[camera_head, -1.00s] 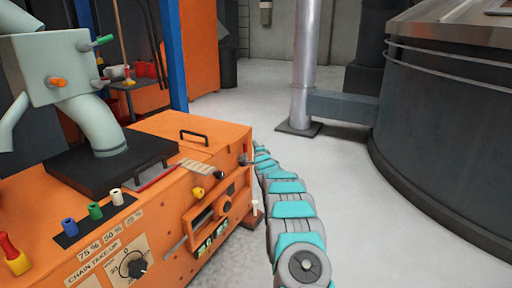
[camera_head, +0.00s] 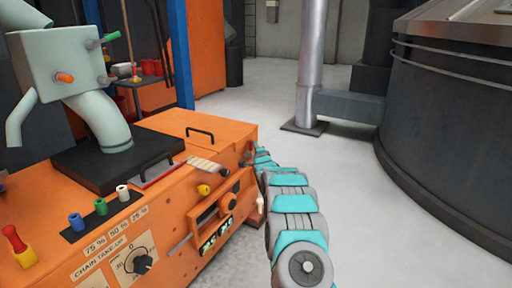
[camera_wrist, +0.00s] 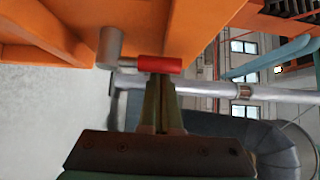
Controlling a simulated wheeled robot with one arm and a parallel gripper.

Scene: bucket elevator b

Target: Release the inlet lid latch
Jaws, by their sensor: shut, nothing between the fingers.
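In the wrist view a red cylindrical grip (camera_wrist: 160,64) juts sideways from a grey round post (camera_wrist: 110,48) under the orange housing. It looks like a latch handle, but I cannot tell for certain that it is the inlet lid latch. My gripper (camera_wrist: 160,85) points at the red grip with its fingers together and nothing between them. The fingertips overlap the lower edge of the grip in this view; I cannot tell whether they touch it. In the head view my gripper is hidden past the right side of the orange machine (camera_head: 190,235), and the red grip is not visible there.
The machine top carries a black-handled orange lid (camera_head: 228,130) and a grey chute (camera_head: 98,118). Coloured knobs and a dial (camera_head: 135,262) are on its front.

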